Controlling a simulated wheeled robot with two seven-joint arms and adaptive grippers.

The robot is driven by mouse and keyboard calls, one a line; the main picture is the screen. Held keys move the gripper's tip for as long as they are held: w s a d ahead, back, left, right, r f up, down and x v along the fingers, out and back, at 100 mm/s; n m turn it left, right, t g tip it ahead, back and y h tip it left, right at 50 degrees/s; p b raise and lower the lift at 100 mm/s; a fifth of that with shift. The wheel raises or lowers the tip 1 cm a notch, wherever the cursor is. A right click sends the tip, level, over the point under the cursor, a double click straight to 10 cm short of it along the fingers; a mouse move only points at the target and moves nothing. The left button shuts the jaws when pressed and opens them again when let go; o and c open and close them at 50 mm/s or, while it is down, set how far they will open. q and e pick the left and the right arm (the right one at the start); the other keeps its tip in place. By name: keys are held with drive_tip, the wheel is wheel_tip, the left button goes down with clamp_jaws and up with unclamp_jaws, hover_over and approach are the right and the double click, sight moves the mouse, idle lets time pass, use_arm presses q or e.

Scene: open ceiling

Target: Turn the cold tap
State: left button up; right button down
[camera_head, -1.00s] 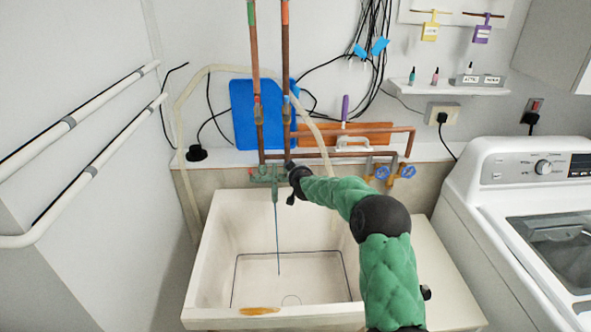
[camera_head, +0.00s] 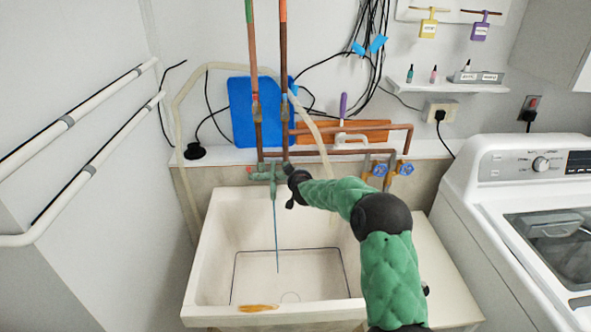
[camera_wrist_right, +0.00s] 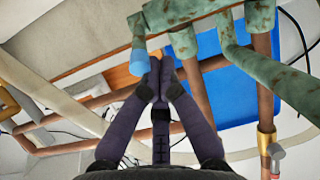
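The greenish, corroded tap (camera_head: 262,174) is on the wall end of the pale sink (camera_head: 205,270). A thin blue stream (camera_head: 277,240) hangs from its spout into the basin. In the right wrist view the tap's green body (camera_wrist_right: 180,35) and a light-blue end piece (camera_wrist_right: 139,62) show close up. My right gripper (camera_wrist_right: 158,68) has its dark fingers drawn together, with the tips just beside the blue end piece. I cannot tell whether they touch it. In the head view this gripper (camera_head: 291,191) is at the tap's right side. My left gripper is out of view.
Copper pipes (camera_head: 282,90) rise behind the tap. Two blue-handled valves (camera_head: 379,170) (camera_head: 406,169) are to the right. A blue board (camera_head: 240,110) leans on the wall, and a cream hose (camera_head: 190,88) loops over it. A washing machine (camera_head: 465,190) stands right.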

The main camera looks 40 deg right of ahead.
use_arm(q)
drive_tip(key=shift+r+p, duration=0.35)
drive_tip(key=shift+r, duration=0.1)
use_arm(e)
drive_tip(key=shift+s+a+f, duration=0.2)
drive_tip(key=shift+s+f, duration=0.1)
drive_tip(key=shift+f, duration=0.15)
drive_tip(key=shift+s+a+f, duration=0.15)
drive_tip(key=shift+s+f, duration=0.1)
drive_tip(key=shift+f, duration=0.3)
wheel_tip(320, 180, up, 4)
drive_tip(key=p, duration=0.3)
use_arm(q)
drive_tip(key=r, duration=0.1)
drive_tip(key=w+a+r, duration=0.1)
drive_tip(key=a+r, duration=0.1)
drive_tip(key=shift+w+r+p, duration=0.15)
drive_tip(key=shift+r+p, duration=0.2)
use_arm(e)
drive_tip(key=s+a+f, duration=0.2)
drive_tip(key=s+a, duration=0.3)
drive_tip(key=s, duration=0.3)
